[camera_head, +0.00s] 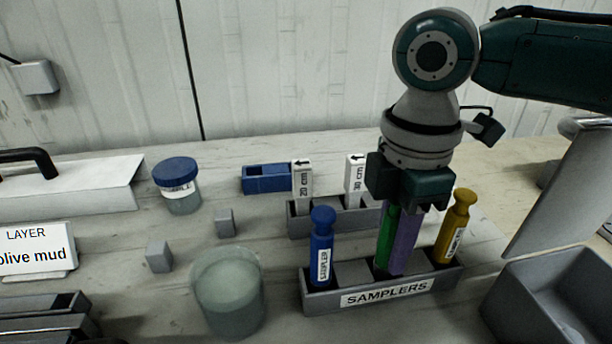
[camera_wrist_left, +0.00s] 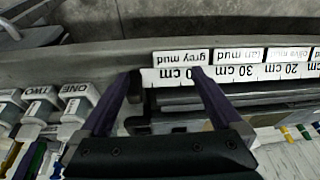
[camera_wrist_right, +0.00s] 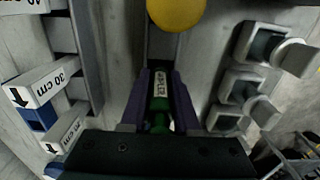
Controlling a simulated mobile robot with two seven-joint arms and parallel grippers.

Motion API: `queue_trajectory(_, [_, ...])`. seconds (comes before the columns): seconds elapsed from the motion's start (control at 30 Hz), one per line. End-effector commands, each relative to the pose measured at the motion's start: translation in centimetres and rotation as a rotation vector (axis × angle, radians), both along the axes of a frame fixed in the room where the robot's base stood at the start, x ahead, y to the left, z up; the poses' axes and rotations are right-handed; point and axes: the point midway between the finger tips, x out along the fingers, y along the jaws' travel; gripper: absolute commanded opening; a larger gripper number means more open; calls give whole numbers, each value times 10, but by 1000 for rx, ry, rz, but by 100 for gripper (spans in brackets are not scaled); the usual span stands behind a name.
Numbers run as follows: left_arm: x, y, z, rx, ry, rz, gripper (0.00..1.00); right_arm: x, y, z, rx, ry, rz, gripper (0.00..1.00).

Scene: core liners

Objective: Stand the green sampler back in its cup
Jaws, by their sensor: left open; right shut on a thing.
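The green sampler (camera_head: 386,238) is upright in my right gripper (camera_head: 396,266), whose purple fingers are shut on it. It is over or in a compartment of the grey SAMPLERS rack (camera_head: 318,300), between the blue sampler (camera_head: 321,248) and the yellow sampler (camera_head: 455,228). Its lower end is hidden by a finger and the rack front, so I cannot tell how deep it sits. In the right wrist view the green sampler (camera_wrist_right: 160,122) shows between the fingers, with a white label. My left gripper (camera_wrist_left: 166,76) is open and empty, above a ruler-marked tray edge with mud labels.
Behind the rack stands a grey holder (camera_head: 330,222) with white length blocks and a blue block (camera_head: 266,179) nearby. A clear beaker (camera_head: 228,295) is left of the rack. A grey bin (camera_head: 545,300) is at right. A blue-lidded jar (camera_head: 178,186) stands farther back.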

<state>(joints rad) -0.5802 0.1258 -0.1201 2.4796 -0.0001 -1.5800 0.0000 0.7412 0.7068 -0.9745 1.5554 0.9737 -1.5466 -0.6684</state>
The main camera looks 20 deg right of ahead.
Motion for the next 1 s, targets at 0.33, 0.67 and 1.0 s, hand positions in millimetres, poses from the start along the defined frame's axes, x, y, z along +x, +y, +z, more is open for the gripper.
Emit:
queue_trajectory(0.33, [0,0,-2,-1,-1,1,100,0,0,-7,1,0,0,0])
queue_trajectory(0.67, [0,-3,-2,-10,-1,6,100,0,0,-7,1,0,0,56])
queue_trajectory(1.0, [0,-3,-1,-10,-1,7,100,0,0,-6,0,0,-1,64])
